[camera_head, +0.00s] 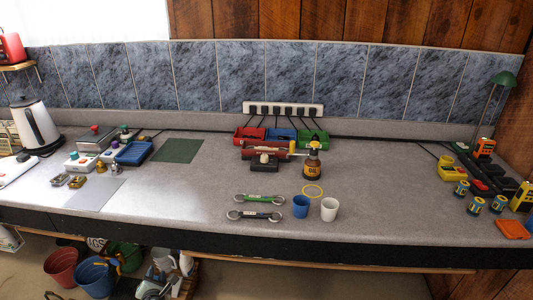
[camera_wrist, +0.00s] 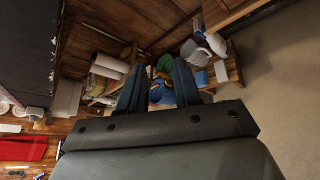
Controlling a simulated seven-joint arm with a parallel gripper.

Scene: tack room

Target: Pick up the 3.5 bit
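Two bits with a ring at each end lie on the grey counter in the head view. One has a green bar (camera_head: 262,198). The other has a dark bar (camera_head: 256,215) and lies just in front of it. Each has a small label on its bar, too small to read, so I cannot tell which is the 3.5 bit. My gripper (camera_wrist: 157,88) shows only in the wrist view. Its two dark fingers are apart with nothing between them. It points at the floor area with buckets, away from the bits.
Red, blue and green trays (camera_head: 249,134) sit behind.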

